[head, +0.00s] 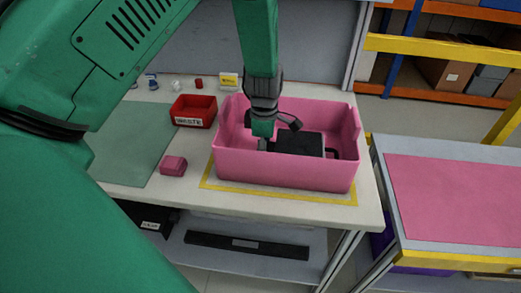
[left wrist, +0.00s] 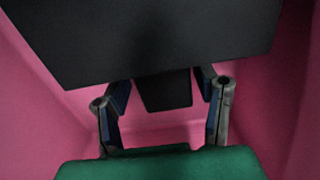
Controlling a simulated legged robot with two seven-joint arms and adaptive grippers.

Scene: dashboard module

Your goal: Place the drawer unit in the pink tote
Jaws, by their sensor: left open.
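The drawer unit (head: 302,143) is a dark, box-like piece inside the pink tote (head: 285,171). A dark loop-shaped part shows at its right end, and the tote's front wall hides its lower part. In the left wrist view the drawer unit (left wrist: 150,40) fills the top, with pink tote walls (left wrist: 50,105) around it. My left gripper (head: 263,145) reaches down into the tote at the unit's left end. Its fingers (left wrist: 163,88) are open, one on each side of a short black projection of the unit. Contact with it cannot be told. My right gripper is not in view.
The tote stands within a yellow outline (head: 285,197) on the white bench (head: 310,208). A red waste bin (head: 194,112) and a small pink block (head: 173,165) are to its left. A cart with a pink top (head: 460,205) stands at the right, across a gap.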

